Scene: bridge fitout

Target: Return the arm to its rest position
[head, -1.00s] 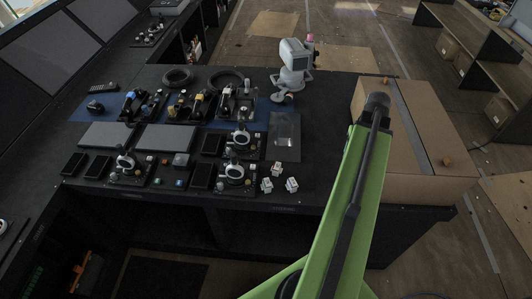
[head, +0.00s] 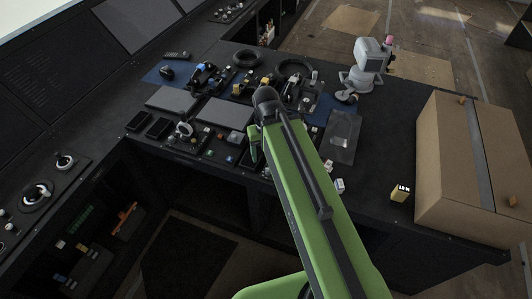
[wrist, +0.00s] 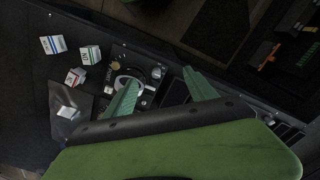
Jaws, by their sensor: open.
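My green arm reaches over the black console from the lower right in the head view. My gripper (wrist: 160,76) shows in the wrist view with two green fingers spread apart and nothing between them. The fingers are above the console near a round dial control (wrist: 127,85); the gap to it cannot be told. In the head view the arm hides most of the gripper; only a green part shows beside the arm. Small white labelled blocks (wrist: 53,44) lie left of the fingers in the wrist view.
A cardboard box (head: 462,165) stands on the console's right end, with a small yellow-labelled block (head: 400,191) beside it. A grey swivelling device (head: 367,66) stands at the back. Joystick units (head: 203,77) and flat grey panels (head: 222,112) crowd the console. Open floor lies behind.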

